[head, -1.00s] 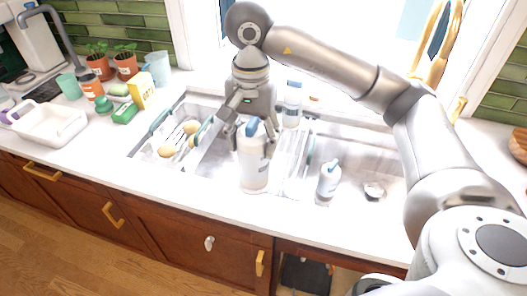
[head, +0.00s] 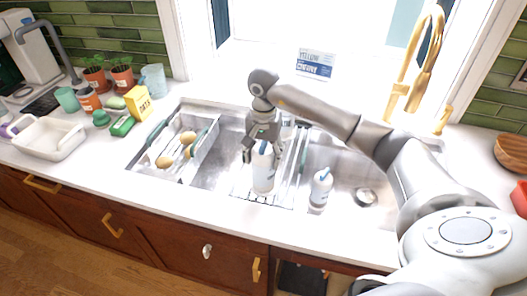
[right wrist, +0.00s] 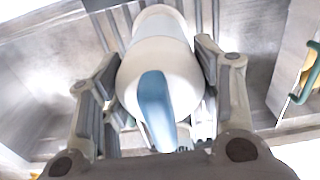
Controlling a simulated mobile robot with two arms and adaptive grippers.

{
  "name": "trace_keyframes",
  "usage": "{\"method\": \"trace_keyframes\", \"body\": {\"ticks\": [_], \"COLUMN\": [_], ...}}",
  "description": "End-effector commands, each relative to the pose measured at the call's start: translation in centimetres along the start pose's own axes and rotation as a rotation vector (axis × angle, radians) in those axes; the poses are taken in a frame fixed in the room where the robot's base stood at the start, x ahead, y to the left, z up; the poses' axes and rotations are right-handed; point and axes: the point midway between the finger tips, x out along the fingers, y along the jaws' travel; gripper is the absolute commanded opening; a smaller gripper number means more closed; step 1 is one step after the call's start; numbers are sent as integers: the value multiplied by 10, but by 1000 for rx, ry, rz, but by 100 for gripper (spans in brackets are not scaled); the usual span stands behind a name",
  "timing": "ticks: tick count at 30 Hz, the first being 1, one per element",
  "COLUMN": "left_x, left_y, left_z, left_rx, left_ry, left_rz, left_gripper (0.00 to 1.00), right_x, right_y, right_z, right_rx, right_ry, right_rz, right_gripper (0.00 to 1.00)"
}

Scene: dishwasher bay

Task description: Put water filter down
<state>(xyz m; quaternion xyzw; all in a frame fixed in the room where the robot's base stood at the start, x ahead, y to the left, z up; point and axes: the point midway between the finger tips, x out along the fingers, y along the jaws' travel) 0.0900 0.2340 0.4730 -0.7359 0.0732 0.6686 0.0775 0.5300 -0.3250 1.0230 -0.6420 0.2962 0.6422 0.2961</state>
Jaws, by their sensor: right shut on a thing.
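The water filter, a white cylinder with a blue top (head: 263,172), is in my right gripper (head: 262,140), upright over the middle of the sink. In the right wrist view the filter (right wrist: 160,55) sits between the two fingers of my right gripper (right wrist: 160,85), with its blue part facing the camera. Its base is close to a wire rack (head: 284,201); I cannot tell whether they touch. My left gripper is not in view.
A smaller white bottle with a blue top (head: 320,187) stands right of the filter in the sink (head: 345,158). A rack with yellowish items (head: 176,150) fills the left basin. An oats box (head: 139,103), pots and a white tub (head: 47,138) stand on the left counter.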

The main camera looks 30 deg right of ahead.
Motion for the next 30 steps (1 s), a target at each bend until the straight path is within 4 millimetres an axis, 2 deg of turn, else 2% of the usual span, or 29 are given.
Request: {"method": "trace_keyframes", "body": {"ticks": [2, 13, 14, 15, 19, 30], "left_x": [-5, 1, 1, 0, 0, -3], "left_y": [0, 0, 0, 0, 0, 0], "left_z": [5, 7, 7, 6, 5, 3], "left_rx": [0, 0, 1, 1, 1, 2], "left_ry": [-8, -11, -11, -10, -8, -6], "left_rz": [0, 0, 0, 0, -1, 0], "left_gripper": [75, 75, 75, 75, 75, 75], "right_x": [2, 8, 9, 8, 8, 5], "right_y": [0, 0, 0, 0, 0, 0], "right_z": [0, 0, 0, 0, 0, 0], "right_rx": [-1, -1, -1, -1, -1, -1], "right_ry": [-1, 1, 0, 0, 0, 0], "right_rz": [-2, -3, -1, -1, -1, -1], "right_gripper": [1, 1, 60, 65, 80, 80]}}
